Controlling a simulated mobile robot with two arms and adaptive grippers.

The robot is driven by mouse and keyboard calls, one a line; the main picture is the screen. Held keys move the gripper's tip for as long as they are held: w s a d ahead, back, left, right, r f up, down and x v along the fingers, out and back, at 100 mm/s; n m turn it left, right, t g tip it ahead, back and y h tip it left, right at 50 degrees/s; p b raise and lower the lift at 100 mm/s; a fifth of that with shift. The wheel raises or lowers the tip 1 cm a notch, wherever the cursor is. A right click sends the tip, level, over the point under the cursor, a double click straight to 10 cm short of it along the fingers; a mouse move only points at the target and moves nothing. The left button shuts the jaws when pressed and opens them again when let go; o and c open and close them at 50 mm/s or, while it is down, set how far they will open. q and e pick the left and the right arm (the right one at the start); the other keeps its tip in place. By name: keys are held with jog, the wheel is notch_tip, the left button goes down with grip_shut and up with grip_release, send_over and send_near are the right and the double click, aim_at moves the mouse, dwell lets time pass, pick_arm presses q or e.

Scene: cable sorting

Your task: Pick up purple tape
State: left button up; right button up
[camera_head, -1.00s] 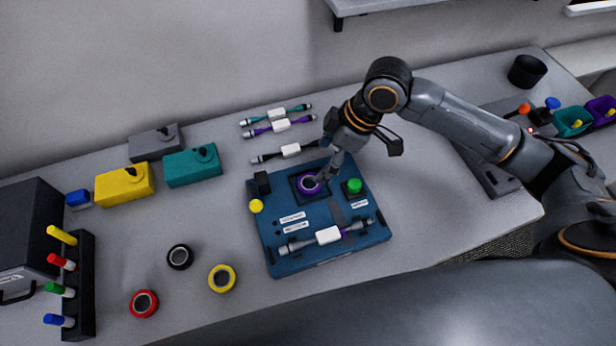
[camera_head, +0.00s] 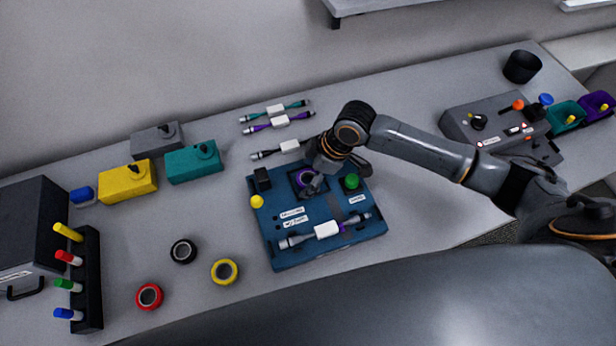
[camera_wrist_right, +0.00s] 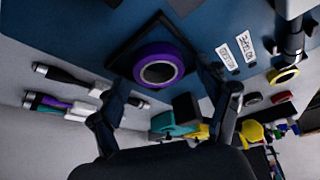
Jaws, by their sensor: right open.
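The purple tape (camera_head: 304,178) is a ring lying in a dark square recess of the blue board (camera_head: 268,230). My right gripper (camera_head: 312,182) is low over the board, right at the tape, and partly covers it in the head view. In the right wrist view the tape (camera_wrist_right: 159,64) lies ahead of my right gripper (camera_wrist_right: 165,90), whose two fingers are spread apart, one on each side of the ring. The gripper is open and holds nothing. My left gripper is not in view.
A cable with a white connector (camera_head: 327,229) lies across the board's front. A yellow knob (camera_head: 257,201) and green button (camera_head: 351,181) flank the tape. Black (camera_head: 183,251), yellow (camera_head: 225,271) and red (camera_head: 149,297) tapes lie on the table, left. Several cables lie behind the board.

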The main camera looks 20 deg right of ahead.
jog(key=shift+s, duration=0.1)
jog(key=c, duration=1.2)
jog(key=shift+o, duration=0.2)
jog(key=shift+d, duration=0.1)
